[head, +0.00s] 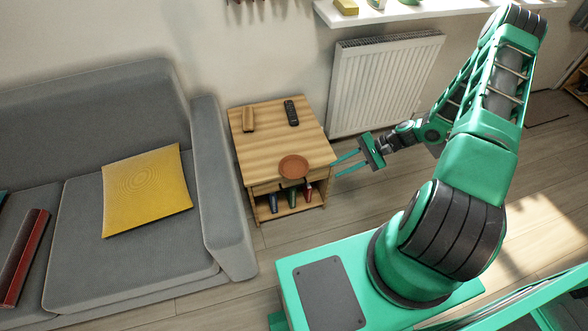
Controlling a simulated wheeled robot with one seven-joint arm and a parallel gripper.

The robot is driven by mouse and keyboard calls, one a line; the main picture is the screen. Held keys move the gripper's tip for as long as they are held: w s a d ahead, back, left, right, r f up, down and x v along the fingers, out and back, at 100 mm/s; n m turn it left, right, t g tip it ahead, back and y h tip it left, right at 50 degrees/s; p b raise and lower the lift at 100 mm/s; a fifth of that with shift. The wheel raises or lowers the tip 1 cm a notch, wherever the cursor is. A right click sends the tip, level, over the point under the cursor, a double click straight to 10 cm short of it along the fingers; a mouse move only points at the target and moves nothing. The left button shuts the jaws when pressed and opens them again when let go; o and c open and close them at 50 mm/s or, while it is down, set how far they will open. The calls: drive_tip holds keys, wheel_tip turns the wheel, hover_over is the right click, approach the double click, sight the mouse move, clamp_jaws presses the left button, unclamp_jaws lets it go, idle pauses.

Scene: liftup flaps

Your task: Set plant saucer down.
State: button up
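The plant saucer (294,166) is a round terracotta-brown disc. It appears at the front part of the top of a wooden side table (265,150), close to the front edge. A dark patch shows just below it on the table's front; I cannot tell if it is a shadow. My gripper (335,169) is to the right of the saucer, by the table's right edge. Its two thin green fingers point left and are spread apart with nothing between them. The fingertips look apart from the saucer.
A black remote (291,113) and a small wooden item (248,119) lie at the back of the tabletop. Several bottles (291,197) stand on the lower shelf. A grey sofa (215,190) is close on the left, a white radiator (385,80) behind. The tabletop's middle is clear.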

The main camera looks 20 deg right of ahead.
sight(295, 178)
drive_tip(key=w+a+f+m+t, duration=0.1)
drive_tip(key=w+a+f, duration=0.1)
drive_tip(key=a+f, duration=0.1)
drive_tip(key=w+a+f+m+t+y, duration=0.1)
drive_tip(key=w+a+f, duration=0.1)
drive_tip(key=a, duration=0.4)
drive_tip(key=w+a+f+m+t+y, duration=0.1)
drive_tip(key=w+a+f, duration=0.1)
drive_tip(key=a+f, duration=0.2)
drive_tip(key=shift+a+f+m+t, duration=0.1)
drive_tip(key=shift+a+m+t, duration=0.1)
drive_tip(key=shift+m+t, duration=0.15)
drive_tip(key=shift+c, duration=0.4)
clamp_jaws()
